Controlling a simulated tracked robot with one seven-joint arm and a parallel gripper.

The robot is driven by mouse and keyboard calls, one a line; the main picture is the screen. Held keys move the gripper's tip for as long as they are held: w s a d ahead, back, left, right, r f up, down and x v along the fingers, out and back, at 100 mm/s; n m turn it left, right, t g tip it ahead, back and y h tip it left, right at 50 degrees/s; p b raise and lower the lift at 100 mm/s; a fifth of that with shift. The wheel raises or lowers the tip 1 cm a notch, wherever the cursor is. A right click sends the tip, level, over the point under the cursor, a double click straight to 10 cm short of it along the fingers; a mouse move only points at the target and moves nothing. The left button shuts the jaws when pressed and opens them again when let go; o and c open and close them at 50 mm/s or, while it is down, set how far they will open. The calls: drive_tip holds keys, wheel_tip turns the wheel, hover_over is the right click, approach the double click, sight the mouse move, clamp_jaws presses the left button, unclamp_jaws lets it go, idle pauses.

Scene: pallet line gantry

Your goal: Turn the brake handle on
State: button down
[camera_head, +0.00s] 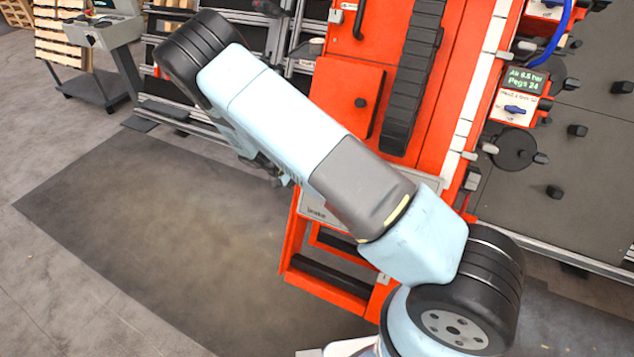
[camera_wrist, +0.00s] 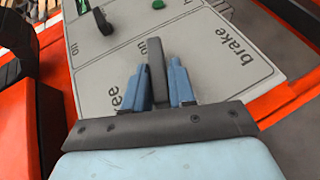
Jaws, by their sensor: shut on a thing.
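In the wrist view the brake handle (camera_wrist: 156,50) is a dark upright bar on a light grey plate (camera_wrist: 110,85). The word "brake" stands to its right, with part of "free" to its left and small lettering by its top end. My gripper (camera_wrist: 158,68) has its two blue fingers on either side of this bar and is shut on it. The handle's pivot and lower part are hidden by my gripper. In the head view a corner of the light plate (camera_head: 318,212) shows below my arm, which hides my gripper and the handle.
The plate is on a red-orange frame (camera_head: 352,95) with a dark cable chain (camera_head: 410,80). A grey floor mat (camera_head: 150,230) lies clear at left.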

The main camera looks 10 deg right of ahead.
drive_tip(key=shift+s+a+f+n+t+h, duration=0.1)
drive_tip(key=shift+f+n+t+h, duration=0.1)
drive_tip(key=shift+n+h, duration=0.35)
drive_tip(key=shift+a+f+n+t+h, duration=0.1)
drive_tip(key=shift+n+t+h, duration=0.1)
drive_tip(key=shift+n+h, duration=0.35)
drive_tip(key=shift+s+a+f+n+t+h, duration=0.1)
drive_tip(key=shift+n+t+h, duration=0.1)
drive_tip(key=shift+n+h, duration=0.35)
drive_tip(key=shift+h, duration=0.25)
drive_tip(key=c, duration=1)
unclamp_jaws()
drive_tip(key=shift+c, duration=0.2)
drive_tip(key=shift+d, duration=0.1)
drive_tip(key=shift+w, duration=0.1)
drive_tip(key=v, duration=1.4)
drive_tip(key=shift+f, duration=0.1)
